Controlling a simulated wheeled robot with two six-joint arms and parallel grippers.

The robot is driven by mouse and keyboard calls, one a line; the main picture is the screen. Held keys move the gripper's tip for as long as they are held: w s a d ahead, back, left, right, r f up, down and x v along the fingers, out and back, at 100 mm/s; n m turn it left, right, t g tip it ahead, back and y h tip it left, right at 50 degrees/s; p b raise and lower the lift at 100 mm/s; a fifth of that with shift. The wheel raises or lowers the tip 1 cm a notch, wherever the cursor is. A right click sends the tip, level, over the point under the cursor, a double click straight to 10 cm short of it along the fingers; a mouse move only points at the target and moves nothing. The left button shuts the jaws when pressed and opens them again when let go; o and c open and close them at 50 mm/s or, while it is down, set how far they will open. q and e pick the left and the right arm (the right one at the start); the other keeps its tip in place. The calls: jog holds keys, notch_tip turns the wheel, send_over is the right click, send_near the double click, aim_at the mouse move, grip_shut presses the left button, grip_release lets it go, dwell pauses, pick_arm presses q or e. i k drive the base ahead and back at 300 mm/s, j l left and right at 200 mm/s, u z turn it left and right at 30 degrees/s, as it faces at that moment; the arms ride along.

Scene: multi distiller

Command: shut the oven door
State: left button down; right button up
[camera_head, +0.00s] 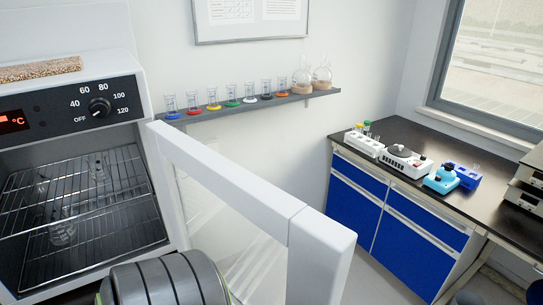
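The oven (70,110) stands at the left with a dark control panel, a dial and a red display. Its door (230,175) is swung wide open on the right side of the oven, with a white frame and a clear pane. Inside the oven are wire racks (90,185) with clear glassware on and below them. A grey ribbed arm part of mine (165,283) is at the bottom, in front of the oven opening and beside the door's inner face. Neither gripper's fingers show.
A wall shelf (255,104) holds several coloured-base cylinders and two flasks behind the door. A dark bench (435,180) with blue cabinets and lab devices stands at the right. Floor shows between the door and the bench.

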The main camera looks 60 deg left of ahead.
aim_at(269, 247)
jog(key=i+u, duration=0.3)
jog(key=u, duration=0.2)
jog(key=i+l+u, duration=0.2)
jog(key=u, duration=0.3)
jog(key=i+u, duration=0.1)
jog(key=u, duration=0.35)
jog(key=i+l+u, duration=0.1)
jog(key=u, duration=0.4)
jog(key=i+l+u, duration=0.1)
jog(key=l+u, duration=0.15)
jog(key=u, duration=0.2)
jog(key=l+u, duration=0.15)
jog(key=u, duration=0.3)
jog(key=i+l+u, duration=0.1)
jog(key=u, duration=0.3)
jog(key=l+u, duration=0.4)
jog(key=i+l+u, duration=0.1)
jog(key=u, duration=0.3)
jog(key=k+l+z, duration=0.1)
jog(key=k+l, duration=0.45)
